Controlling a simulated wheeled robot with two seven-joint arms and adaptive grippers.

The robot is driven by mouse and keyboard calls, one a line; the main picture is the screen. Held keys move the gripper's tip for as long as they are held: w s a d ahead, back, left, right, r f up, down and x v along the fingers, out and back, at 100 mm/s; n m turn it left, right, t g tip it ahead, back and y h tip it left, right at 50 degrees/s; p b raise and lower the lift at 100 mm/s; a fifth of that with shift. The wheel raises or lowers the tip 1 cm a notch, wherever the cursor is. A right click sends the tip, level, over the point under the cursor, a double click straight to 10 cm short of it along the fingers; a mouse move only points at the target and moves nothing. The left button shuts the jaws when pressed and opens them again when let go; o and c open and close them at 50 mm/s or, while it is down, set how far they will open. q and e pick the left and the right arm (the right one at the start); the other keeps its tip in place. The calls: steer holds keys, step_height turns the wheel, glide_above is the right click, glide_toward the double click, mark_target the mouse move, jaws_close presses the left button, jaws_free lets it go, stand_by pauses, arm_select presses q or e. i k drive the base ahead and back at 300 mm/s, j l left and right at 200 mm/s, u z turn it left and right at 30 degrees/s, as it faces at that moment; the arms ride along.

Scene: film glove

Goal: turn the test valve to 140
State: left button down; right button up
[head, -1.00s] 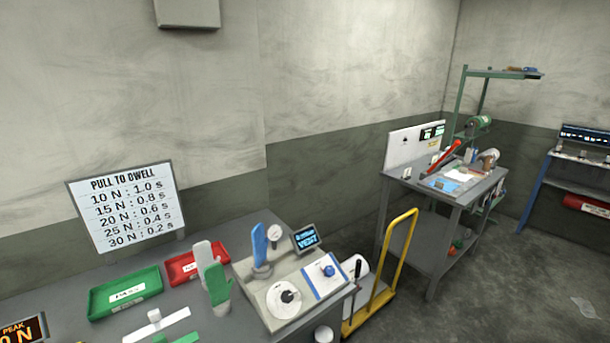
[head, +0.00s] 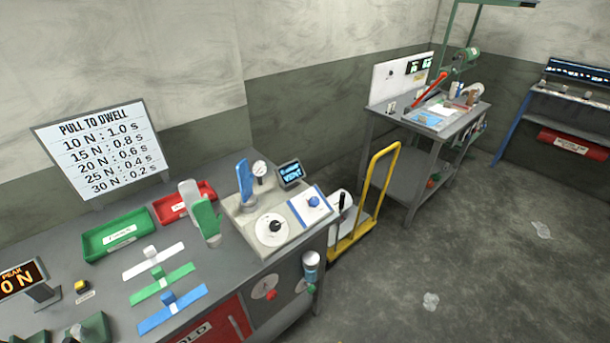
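A beige test console (head: 246,230) sits at the right end of the near bench. Its top carries a white round dial with a black knob (head: 275,226) and a blue knob (head: 313,202) on a blue-edged white plate. A small screen (head: 290,175) on it reads VENT, with a smaller line above. A round gauge (head: 259,168) and an upright blue glove form (head: 244,180) stand at its back. The bench front has another dial with a red knob (head: 270,295). I cannot read which one is labelled test valve, or its scale. Neither of my grippers is in view.
A green tray (head: 118,235) and a red tray (head: 172,211) lie left of the console, beside white and green glove forms (head: 206,219). White, green and blue strips lie in front. A yellow cart (head: 367,220) stands right of the bench; floor beyond is mostly clear.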

mark_target(314, 201)
steer(key=k+j+z, duration=0.1)
steer(key=j+z, duration=0.25)
steer(key=k+j+z, duration=0.1)
steer(key=z, duration=0.3)
steer(key=k+j+z, duration=0.1)
steer(key=j+z, duration=0.25)
steer(key=l, duration=0.1)
